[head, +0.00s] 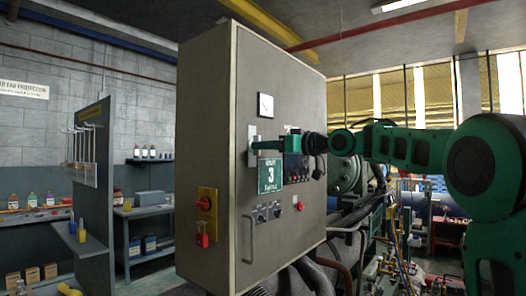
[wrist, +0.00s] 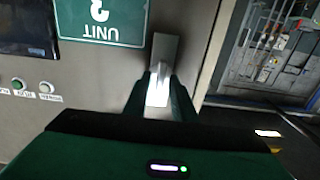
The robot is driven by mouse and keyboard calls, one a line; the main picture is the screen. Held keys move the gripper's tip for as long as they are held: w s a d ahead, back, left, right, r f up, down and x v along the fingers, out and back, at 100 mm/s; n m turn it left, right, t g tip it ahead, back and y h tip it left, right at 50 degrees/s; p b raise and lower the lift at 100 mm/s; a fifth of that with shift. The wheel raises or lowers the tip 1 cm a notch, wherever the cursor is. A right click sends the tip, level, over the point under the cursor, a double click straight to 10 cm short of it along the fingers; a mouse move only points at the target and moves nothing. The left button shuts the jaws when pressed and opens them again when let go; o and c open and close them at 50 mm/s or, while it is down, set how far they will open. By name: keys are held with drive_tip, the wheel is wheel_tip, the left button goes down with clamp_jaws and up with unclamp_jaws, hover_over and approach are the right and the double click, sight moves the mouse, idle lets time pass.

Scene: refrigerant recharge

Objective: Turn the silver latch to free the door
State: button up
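The silver latch (wrist: 164,54) is a narrow metal handle on the grey cabinet door. My gripper (wrist: 160,88) appears closed on this end, with little gap on either side. In the head view my gripper (head: 260,145) reaches the latch's pale plate (head: 251,146) from the right, above the green sign with a 3 (head: 269,175). My fingers hide part of the latch there. The cabinet door (head: 285,90) looks closed.
A bar handle (head: 252,238) is low on the door. A red rotary switch on a yellow plate (head: 207,203) is on the cabinet's left side. Hoses and pipes (head: 345,245) crowd the lower right. A shelf panel (head: 92,190) stands left.

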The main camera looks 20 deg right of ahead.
drive_tip(key=shift+d, duration=0.1)
clamp_jaws()
drive_tip(key=n, duration=0.4)
drive_tip(key=shift+d+r, duration=0.15)
drive_tip(key=shift+n, duration=0.3)
drive_tip(key=shift+d+r+n, duration=0.1)
drive_tip(key=shift+n, duration=2.1)
